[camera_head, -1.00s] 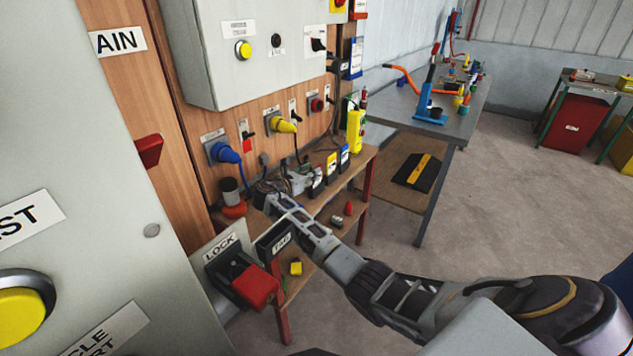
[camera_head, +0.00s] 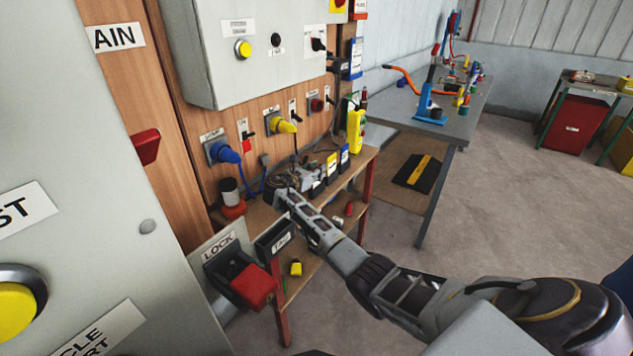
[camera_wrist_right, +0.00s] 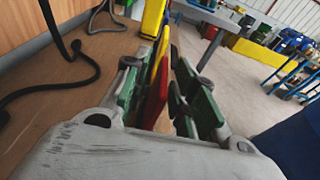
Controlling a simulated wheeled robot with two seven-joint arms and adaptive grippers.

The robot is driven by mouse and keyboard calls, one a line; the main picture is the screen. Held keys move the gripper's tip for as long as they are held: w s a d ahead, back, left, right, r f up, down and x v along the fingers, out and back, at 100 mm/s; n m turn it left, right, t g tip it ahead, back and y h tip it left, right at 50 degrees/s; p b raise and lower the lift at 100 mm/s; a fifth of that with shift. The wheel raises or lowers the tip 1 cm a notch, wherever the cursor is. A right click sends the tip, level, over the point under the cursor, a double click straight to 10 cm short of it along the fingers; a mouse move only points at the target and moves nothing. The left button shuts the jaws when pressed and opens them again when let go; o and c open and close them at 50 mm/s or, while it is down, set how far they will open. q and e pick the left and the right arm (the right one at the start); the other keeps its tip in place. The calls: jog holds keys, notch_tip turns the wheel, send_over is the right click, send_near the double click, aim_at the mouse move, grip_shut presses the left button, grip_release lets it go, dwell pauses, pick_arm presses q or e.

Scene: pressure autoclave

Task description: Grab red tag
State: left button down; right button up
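A thin red piece (camera_wrist_right: 155,92), likely the red tag seen edge-on, stands between the fingers of my right gripper (camera_wrist_right: 163,85) in the wrist view. The green-padded fingers are apart. The red piece is nearer the left finger, with a gap to the right one; I cannot tell whether it touches. In the head view my right gripper (camera_head: 288,190) is over the wooden bench, at the near end of a row of dark tag holders (camera_head: 331,169). The gripper hides the red tag there. My left gripper is not in view.
A yellow device (camera_head: 355,132) stands behind the holders. Black cables (camera_wrist_right: 72,55) lie left of the gripper. The wall panel with blue and yellow plugs (camera_head: 284,126) is close behind. Open floor (camera_head: 480,210) lies right.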

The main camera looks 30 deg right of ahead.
grip_shut()
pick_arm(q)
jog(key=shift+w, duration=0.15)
pick_arm(e)
jog(key=shift+r, duration=0.1)
